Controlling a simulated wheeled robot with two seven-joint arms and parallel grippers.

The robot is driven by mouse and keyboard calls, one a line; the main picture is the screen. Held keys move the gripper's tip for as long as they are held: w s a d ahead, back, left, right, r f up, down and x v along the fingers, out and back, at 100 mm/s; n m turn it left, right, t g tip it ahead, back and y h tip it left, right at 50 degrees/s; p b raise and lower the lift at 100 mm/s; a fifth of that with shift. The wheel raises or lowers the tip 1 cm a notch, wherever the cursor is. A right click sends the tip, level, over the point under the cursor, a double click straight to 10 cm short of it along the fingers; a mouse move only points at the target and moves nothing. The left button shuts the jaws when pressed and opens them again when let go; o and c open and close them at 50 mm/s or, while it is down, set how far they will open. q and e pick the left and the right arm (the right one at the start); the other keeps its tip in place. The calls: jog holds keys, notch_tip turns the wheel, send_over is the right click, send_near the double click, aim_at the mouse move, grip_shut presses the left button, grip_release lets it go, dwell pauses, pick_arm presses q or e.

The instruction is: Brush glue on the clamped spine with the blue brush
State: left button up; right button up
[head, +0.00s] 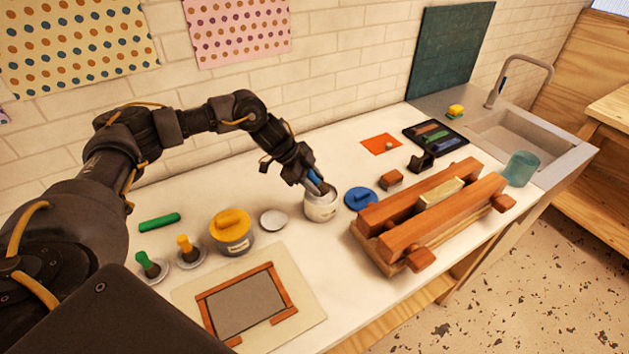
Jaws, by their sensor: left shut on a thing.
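My left gripper (303,176) is shut on the blue brush (315,177), whose blue handle shows between the fingers. The brush points down at the mouth of a white pot (320,209); its bristles are hidden, and I cannot tell how deep they reach. A wooden press (408,232) stands to the right, two thick reddish beams with end knobs. Between its beams a pale book block (440,193) is clamped, its spine facing up. My left gripper is left of the press and apart from it. My right gripper is out of view.
A blue lid (361,198) lies between pot and press. A small wooden block (390,180), a dark stand (421,161) and a dark tray (436,138) sit behind the press. A yellow-lidded pot (232,232), a grey disc (273,220) and a wooden frame (283,295) are at left.

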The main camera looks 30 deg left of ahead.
aim_at(315, 174)
pick_arm(q)
jog(key=shift+f, duration=0.55)
dwell(0.4)
jog(key=shift+s+f, duration=0.15)
jog(key=shift+f, duration=0.05)
dwell(1.4)
notch_tip(315, 174, up, 2)
jog(key=shift+r+p, duration=0.25)
jog(key=shift+p, duration=0.95)
notch_tip(315, 174, up, 5)
jog(key=p, duration=0.4)
jog(key=shift+f, duration=0.1)
jog(key=shift+w, duration=0.2)
